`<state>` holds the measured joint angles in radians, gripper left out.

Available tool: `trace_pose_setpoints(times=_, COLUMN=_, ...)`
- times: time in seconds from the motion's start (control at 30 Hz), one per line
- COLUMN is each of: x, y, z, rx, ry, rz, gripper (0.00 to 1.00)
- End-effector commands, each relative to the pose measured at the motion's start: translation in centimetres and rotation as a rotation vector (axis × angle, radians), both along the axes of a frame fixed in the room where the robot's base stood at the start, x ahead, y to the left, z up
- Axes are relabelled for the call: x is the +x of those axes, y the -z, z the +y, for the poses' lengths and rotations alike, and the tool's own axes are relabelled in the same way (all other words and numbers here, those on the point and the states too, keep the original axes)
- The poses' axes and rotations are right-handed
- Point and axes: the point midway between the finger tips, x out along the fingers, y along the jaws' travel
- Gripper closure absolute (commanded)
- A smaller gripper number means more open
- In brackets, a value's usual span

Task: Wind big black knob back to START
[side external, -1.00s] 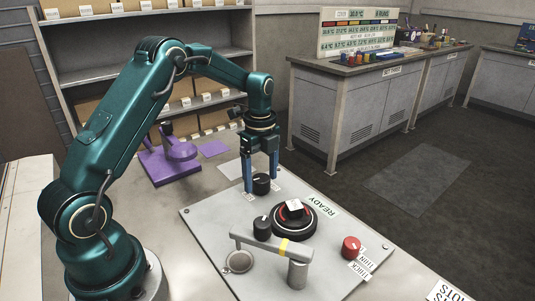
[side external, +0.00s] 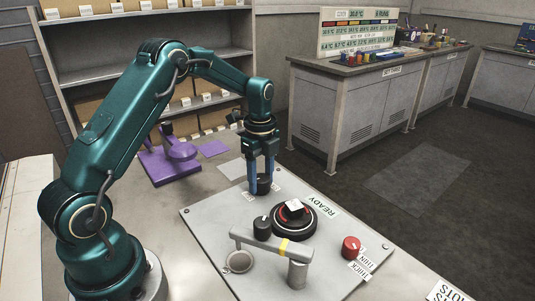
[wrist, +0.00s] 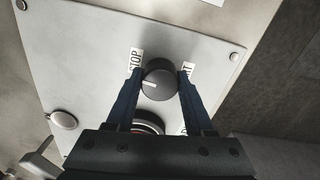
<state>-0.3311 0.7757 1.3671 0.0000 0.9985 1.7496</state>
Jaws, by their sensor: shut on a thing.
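The big black knob (side external: 264,183) stands at the far corner of the grey panel (side external: 212,215). My gripper (side external: 262,187) points down over it, with one blue finger on each side, shut on it. In the wrist view the knob (wrist: 160,84) sits between the fingertips (wrist: 160,74), and its white pointer line points left. A STOP label (wrist: 135,60) lies left of the knob. A partly hidden label (wrist: 187,69) ending in "RT" lies right of it.
A large black dial (side external: 294,222) with a red arc sits mid-panel near a READY label (side external: 324,205). A smaller black knob (side external: 262,228), a grey bar (side external: 270,243) on a post and a red knob (side external: 351,247) are nearer. A purple fixture (side external: 172,163) stands behind left.

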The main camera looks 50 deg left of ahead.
Motion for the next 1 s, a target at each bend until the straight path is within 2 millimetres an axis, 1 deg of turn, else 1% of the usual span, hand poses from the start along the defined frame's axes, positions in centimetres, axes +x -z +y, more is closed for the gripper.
trace_pose_setpoints(times=0.27, x=-0.02, y=-0.07, z=-0.02, rx=0.000, ry=-0.197, rz=0.000, gripper=1.00)
trace_pose_setpoints(times=1.0, x=-0.04, y=-0.11, z=-0.07, rx=0.000, ry=-0.899, rz=0.000, gripper=1.00)
